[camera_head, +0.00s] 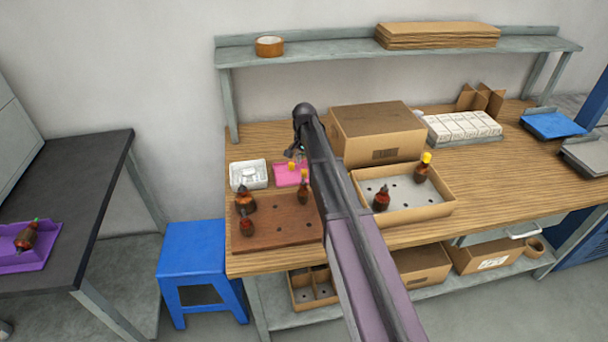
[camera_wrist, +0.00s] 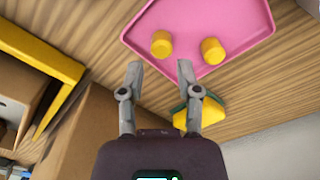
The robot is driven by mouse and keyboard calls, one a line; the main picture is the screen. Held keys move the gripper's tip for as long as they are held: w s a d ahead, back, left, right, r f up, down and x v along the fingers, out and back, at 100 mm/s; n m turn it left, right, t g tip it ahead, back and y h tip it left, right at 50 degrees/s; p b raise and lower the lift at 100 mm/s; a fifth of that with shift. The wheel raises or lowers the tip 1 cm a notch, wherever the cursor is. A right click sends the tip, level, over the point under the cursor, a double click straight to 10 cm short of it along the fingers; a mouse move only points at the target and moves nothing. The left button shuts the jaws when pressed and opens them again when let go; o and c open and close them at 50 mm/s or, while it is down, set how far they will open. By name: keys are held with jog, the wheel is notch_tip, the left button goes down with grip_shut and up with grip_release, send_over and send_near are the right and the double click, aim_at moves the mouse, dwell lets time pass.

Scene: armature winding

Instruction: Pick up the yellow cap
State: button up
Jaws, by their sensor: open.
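Two yellow caps lie on a pink tray (camera_wrist: 188,15). In the wrist view, one yellow cap (camera_wrist: 161,44) lies ahead of the gap between my fingertips, and the other yellow cap (camera_wrist: 212,51) lies to its right. The pink tray (camera_head: 283,179) also shows in the head view at the back left of the wooden bench, with a yellow cap (camera_head: 291,166) on it. My gripper (camera_wrist: 158,68) is open and empty, with its fingertips just short of the tray's near edge in the wrist picture. My arm hides part of this area in the head view.
A yellow and green object (camera_wrist: 193,112) lies beside my right finger.

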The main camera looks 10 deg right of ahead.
aim_at(304, 170)
jog(key=shift+f, duration=0.15)
jog(key=shift+w+f+b, duration=0.15)
jog(key=shift+f+b, duration=2.35)
jog(key=shift+b, duration=0.15)
jog(key=c, duration=0.4)
